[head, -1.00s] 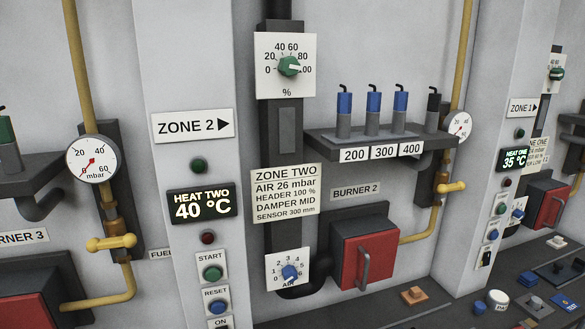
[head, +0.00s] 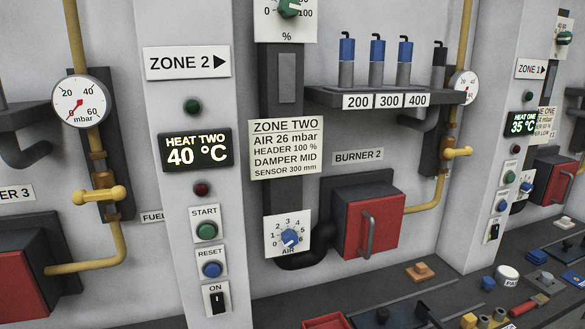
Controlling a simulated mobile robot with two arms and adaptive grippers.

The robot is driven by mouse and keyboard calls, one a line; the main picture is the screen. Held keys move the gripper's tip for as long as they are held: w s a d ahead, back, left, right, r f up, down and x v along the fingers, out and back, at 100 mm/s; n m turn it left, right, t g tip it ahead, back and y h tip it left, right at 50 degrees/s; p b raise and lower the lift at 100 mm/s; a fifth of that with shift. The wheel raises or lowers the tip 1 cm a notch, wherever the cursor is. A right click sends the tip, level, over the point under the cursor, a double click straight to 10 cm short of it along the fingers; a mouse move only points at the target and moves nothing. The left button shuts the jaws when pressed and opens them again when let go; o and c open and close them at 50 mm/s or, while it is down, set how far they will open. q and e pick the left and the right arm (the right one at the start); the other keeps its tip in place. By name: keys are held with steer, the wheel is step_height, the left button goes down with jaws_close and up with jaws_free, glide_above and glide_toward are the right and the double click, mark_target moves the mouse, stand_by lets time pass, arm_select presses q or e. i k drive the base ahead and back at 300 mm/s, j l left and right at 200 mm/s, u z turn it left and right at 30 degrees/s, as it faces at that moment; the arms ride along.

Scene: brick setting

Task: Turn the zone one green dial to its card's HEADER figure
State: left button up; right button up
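Neither of my grippers is in view.
The bench (head: 440,291) below holds trays and small parts. A sensor shelf (head: 330,97) juts out.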

mark_target(564, 38)
steer(key=z, duration=1)
